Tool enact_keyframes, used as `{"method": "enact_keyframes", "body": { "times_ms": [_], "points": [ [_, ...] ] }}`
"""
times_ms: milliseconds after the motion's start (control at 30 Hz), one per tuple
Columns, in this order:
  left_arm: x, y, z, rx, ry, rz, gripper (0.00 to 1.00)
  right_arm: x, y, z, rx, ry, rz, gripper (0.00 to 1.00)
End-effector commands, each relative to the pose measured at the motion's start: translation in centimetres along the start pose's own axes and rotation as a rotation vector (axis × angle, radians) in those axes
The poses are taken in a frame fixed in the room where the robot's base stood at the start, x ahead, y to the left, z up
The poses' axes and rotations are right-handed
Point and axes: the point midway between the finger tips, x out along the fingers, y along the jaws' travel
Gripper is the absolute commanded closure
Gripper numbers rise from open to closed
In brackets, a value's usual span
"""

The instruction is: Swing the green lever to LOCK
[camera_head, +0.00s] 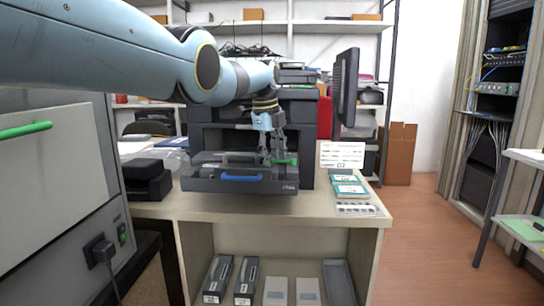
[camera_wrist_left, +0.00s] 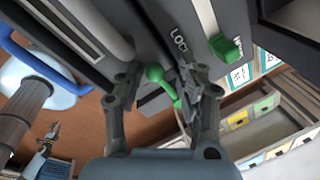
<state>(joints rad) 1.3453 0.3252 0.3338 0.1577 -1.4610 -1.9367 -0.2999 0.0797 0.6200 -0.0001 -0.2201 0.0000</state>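The printer (camera_head: 300,115) stands on the table with its dark drawer (camera_head: 215,184) pulled out at the front; a blue handle (camera_head: 242,177) is on the drawer. A green part (camera_head: 287,161) shows beside my left gripper (camera_head: 271,158). In the left wrist view, the green lever (camera_wrist_left: 155,74) has a round knob and lies between the open fingers of my left gripper (camera_wrist_left: 157,90), near the printed word LOCK. I cannot tell if a finger touches it. A separate green block (camera_wrist_left: 228,47) sits on the dark body to the right. A small gripper-like shape of mine (camera_wrist_left: 45,142) shows at lower left.
A white sign (camera_head: 341,155) and teal boxes (camera_head: 348,183) stand right of the drawer. A black box (camera_head: 147,180) is on its left. Long cartridges (camera_head: 244,281) lie on the lower shelf. A monitor (camera_head: 347,87) is near the printer. Floor on the right is free.

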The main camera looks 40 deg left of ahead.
Motion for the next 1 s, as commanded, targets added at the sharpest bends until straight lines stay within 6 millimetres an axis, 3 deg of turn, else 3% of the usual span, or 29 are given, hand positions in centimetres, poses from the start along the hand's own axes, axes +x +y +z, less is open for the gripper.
{"method": "enact_keyframes", "body": {
  "times_ms": [100, 467, 667, 800, 1000],
  "points": [
    [0.0, 0.0, 0.0, -0.001, -0.001, -0.001, 0.49, 0.0, -0.1, 0.0, 0.000, 0.000, -0.001, 0.66],
    [-0.7, -0.1, 0.1, -0.002, -0.002, -0.002, 0.49, 0.0, 0.1, 0.0, 0.000, 0.000, 0.001, 0.66],
    [-3.5, -0.1, 0.1, -0.001, -0.003, -0.005, 0.49, 0.0, 0.0, 0.0, 0.000, 0.000, 0.000, 0.66],
    [-7.0, -0.1, 0.1, -0.002, -0.003, -0.006, 0.49, 0.0, 0.0, 0.0, 0.000, 0.000, 0.000, 0.66],
    [-10.6, -0.1, 0.1, -0.001, -0.001, -0.003, 0.49, 0.0, 0.0, 0.0, 0.000, 0.000, 0.000, 0.66]
  ]
}}
